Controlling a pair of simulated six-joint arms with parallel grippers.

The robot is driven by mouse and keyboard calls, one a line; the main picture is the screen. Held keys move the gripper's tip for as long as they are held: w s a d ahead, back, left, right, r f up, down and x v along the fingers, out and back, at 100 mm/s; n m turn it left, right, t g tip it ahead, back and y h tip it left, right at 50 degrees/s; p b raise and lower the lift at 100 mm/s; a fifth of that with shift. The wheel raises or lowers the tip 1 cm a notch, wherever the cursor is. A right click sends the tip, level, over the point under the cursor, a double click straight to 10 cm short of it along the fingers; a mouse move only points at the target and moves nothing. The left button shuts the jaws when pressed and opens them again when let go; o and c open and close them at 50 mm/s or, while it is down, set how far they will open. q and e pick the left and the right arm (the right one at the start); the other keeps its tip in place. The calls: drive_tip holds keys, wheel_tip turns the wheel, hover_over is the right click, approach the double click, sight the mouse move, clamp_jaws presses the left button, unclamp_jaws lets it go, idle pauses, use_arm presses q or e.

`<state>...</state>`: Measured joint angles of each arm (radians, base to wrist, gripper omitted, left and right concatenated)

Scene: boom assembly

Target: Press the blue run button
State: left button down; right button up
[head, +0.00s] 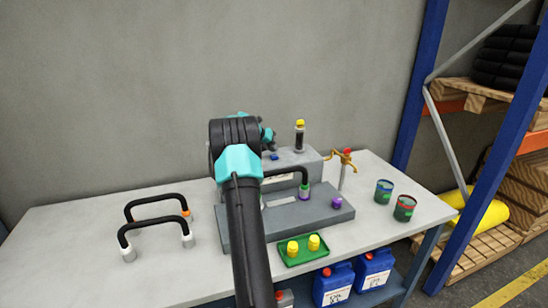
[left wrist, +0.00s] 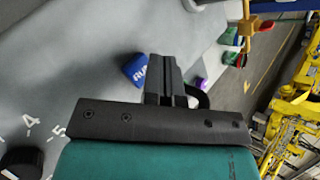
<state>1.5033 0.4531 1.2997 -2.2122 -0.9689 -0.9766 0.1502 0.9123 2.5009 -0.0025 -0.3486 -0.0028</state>
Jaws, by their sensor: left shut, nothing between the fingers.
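The blue run button (head: 274,156) sits on the grey control box (head: 300,159) at the back of the table. My left gripper (head: 270,146) is at the box, mostly hidden behind my own arm in the head view. In the left wrist view its dark fingers (left wrist: 166,64) are shut and empty, just right of the button. I cannot tell whether they touch it. My right gripper is in neither view.
A grey base plate (head: 325,214) with a black hose lies before the box. A brass tap (head: 343,158) stands right of it, with cans (head: 404,207) beyond. A green tray (head: 302,250) with yellow caps is in front. Black handles (head: 155,222) stand at left.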

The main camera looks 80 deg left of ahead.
use_arm(q)
drive_tip(key=shift+f, duration=0.1)
drive_tip(key=shift+f, duration=0.3)
drive_tip(key=shift+f, duration=0.55)
idle(1.0)
drive_tip(key=shift+r, duration=1)
drive_tip(key=shift+r, duration=2.5)
